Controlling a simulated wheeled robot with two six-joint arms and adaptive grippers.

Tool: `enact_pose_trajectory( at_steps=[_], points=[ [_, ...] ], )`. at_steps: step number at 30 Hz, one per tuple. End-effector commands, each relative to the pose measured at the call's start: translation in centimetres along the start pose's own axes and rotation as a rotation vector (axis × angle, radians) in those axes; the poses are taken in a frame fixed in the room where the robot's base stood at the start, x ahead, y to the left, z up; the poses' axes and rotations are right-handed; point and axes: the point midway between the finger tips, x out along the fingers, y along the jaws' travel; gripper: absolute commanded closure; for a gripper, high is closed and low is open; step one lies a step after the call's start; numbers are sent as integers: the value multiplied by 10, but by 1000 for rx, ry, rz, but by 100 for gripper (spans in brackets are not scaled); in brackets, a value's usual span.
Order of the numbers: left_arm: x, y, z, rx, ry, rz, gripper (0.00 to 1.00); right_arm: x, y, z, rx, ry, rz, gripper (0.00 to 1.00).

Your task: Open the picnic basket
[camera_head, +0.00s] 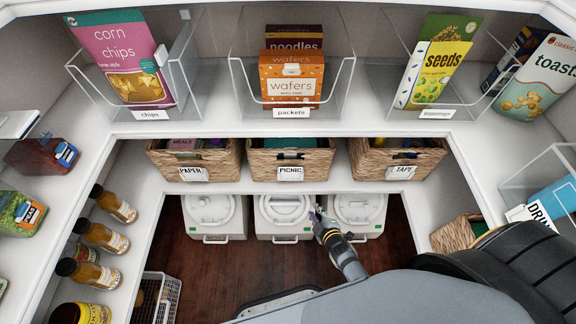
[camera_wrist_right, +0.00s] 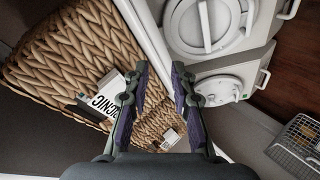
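The picnic basket (camera_head: 290,160) is a woven wicker basket with a white PICNIC label, on the middle shelf between two similar baskets. Something teal shows in its top. In the right wrist view the wicker of the picnic basket (camera_wrist_right: 75,50) fills the upper left, with its label partly behind a finger. My right gripper (camera_head: 318,212) is below and right of the picnic basket in the head view, in front of the white containers. In the right wrist view the right gripper (camera_wrist_right: 158,75) has its fingers apart with nothing between them. My left gripper is not in view.
The PAPER basket (camera_head: 195,160) stands to the left and the TAPE basket (camera_head: 397,160) to the right. White lidded containers (camera_head: 215,216) stand below. Clear bins with packets (camera_head: 291,112) sit above. A wire basket (camera_head: 157,298) and bottles (camera_head: 102,237) are at left.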

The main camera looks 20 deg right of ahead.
Motion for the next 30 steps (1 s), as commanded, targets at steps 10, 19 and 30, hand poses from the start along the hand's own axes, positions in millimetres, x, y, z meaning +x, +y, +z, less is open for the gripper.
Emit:
enact_pose_trajectory(
  at_steps=[10, 19, 30],
  points=[
    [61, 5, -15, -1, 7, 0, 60, -16, 127, -116, -574, 233, 491, 75],
    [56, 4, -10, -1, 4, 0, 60, 3, 144, -129, -581, 235, 502, 75],
    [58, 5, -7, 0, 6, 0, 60, 64, 168, -151, -579, 234, 498, 75]
  ],
)
